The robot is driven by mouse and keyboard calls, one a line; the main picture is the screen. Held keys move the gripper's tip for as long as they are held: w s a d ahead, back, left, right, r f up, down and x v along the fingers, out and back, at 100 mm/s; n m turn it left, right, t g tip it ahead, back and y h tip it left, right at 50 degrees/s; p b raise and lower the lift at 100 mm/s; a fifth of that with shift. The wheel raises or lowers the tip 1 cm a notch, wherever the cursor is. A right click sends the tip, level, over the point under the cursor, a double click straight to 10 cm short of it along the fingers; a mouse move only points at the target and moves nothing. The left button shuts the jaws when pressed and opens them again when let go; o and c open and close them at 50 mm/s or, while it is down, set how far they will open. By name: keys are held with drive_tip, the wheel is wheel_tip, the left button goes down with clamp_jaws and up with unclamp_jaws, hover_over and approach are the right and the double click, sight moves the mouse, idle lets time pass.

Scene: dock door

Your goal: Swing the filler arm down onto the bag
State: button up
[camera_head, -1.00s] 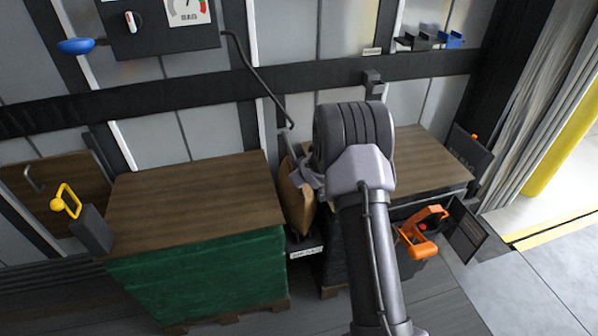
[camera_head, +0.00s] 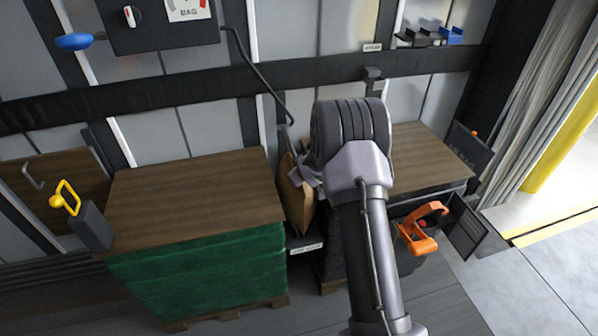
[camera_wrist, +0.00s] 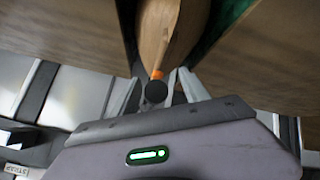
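The filler arm (camera_head: 262,78) is a thin dark bent rod that slopes down from the wall panel; its lower end stops just above the brown paper bag (camera_head: 297,197). The bag stands upright between two wooden-topped stacks and also fills the top of the wrist view (camera_wrist: 170,30). My gripper (camera_head: 308,173) is at the bag's upper right side, partly hidden by my own wrist. In the wrist view, my gripper's pale fingers (camera_wrist: 155,80) stand apart, with a round black knob with an orange tip (camera_wrist: 156,91) between them. I cannot tell whether they touch it.
A green-wrapped stack (camera_head: 200,275) with a wooden top is left of the bag; another wooden top (camera_head: 425,160) is to the right. An orange handle (camera_head: 420,228) and a yellow handle (camera_head: 66,197) stick out. Open floor lies at the lower right.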

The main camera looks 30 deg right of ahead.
drive_tip(key=p+v, duration=0.5)
drive_tip(key=v, duration=1.2)
drive_tip(key=shift+s+r, duration=0.1)
drive_tip(key=shift+r, duration=0.1)
drive_tip(key=s+a+r+m+g, duration=0.1)
drive_tip(key=s+a+r+m, duration=0.1)
drive_tip(key=s+a+r, duration=0.3)
drive_tip(key=s+a+r+m, duration=0.1)
drive_tip(key=s+a+r, duration=0.1)
drive_tip(key=r, duration=0.6)
drive_tip(key=s+a+r+m+g+y, duration=0.1)
drive_tip(key=s+a+r+m+y, duration=0.1)
drive_tip(key=s+a, duration=0.5)
drive_tip(key=s+a+r+m+g+y, duration=0.1)
drive_tip(key=s+a+r, duration=0.3)
drive_tip(key=s+a, duration=0.4)
drive_tip(key=s+m+y, duration=0.1)
drive_tip(key=s, duration=0.6)
drive_tip(key=shift+r, duration=0.15)
